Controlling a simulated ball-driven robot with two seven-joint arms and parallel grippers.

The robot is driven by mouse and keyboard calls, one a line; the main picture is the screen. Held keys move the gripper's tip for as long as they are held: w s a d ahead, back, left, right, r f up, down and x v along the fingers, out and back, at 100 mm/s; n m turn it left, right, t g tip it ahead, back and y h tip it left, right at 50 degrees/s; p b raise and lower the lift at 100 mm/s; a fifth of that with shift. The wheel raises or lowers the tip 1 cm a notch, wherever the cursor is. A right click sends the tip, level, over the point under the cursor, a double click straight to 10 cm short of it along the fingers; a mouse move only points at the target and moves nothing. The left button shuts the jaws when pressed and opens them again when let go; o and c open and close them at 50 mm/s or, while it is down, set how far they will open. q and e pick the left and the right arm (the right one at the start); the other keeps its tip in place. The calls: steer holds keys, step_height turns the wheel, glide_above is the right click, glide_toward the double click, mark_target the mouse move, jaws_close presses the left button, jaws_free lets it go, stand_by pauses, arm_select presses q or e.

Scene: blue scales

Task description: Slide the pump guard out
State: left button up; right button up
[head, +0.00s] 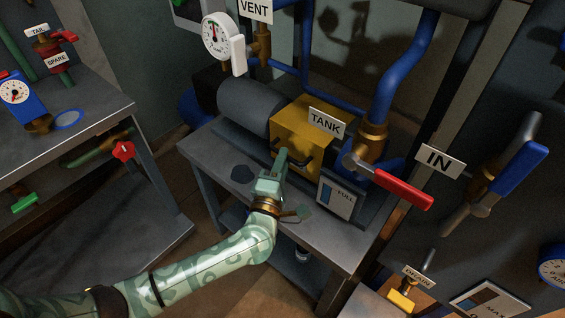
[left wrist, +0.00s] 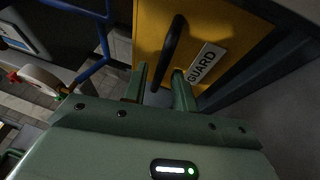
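The pump guard (head: 300,132) is a yellow box over the pump, at the end of the grey motor cylinder in the head view. It has a dark bar handle (head: 299,163) on its front. In the left wrist view the yellow guard (left wrist: 150,28) fills the upper middle, with a GUARD label (left wrist: 207,62) and the dark handle (left wrist: 173,45). My left gripper (head: 281,161) is at the handle's left part. In the left wrist view its fingers (left wrist: 161,88) are apart, with the handle's near end between or just beyond them; contact is unclear. My right gripper is out of view.
The pump stands on a grey metal bench (head: 230,172). A FULL gauge panel (head: 336,198) is close to the right of my gripper. Another bench (head: 85,122) stands left, with open floor between.

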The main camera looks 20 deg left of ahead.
arm_select(q)
jaws_close()
steer(key=s+a+p, duration=0.3)
steer(key=s+p, duration=0.1)
steer(key=s, duration=0.6)
steer(key=shift+a+p, duration=0.3)
steer(key=shift+a, duration=0.05)
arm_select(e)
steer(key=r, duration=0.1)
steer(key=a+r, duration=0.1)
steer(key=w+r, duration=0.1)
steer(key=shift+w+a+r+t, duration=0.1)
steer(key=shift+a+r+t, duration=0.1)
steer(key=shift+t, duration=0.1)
arm_select(q)
steer(key=shift+s, duration=0.1)
steer(key=shift+o, duration=1.2)
jaws_free()
